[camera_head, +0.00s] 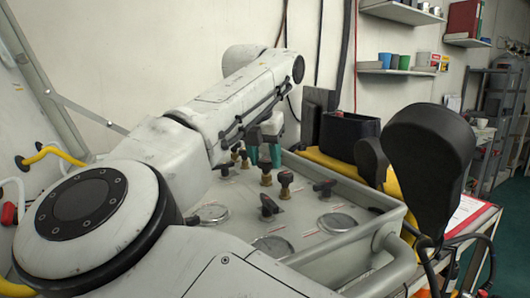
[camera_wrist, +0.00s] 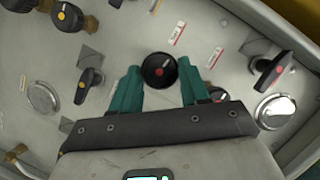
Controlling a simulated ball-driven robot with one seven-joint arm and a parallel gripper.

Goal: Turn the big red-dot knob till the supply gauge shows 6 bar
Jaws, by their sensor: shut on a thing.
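A round black knob with a red dot (camera_wrist: 160,70) stands on the grey panel (camera_wrist: 125,35) in the wrist view. My gripper (camera_wrist: 160,78) has its two teal fingers on either side of this knob and is shut on it. In the head view my gripper (camera_head: 265,153) is low at the far part of the panel, and the held knob cannot be made out there. I cannot tell which is the supply gauge, and no reading is legible.
A black knob with a yellow dot (camera_wrist: 68,17), a lever knob with a red mark (camera_wrist: 88,83) and another lever knob (camera_wrist: 270,70) stand around the held one. A grey rail (camera_head: 360,262) edges the panel. A black padded piece (camera_head: 430,160) rises at the right.

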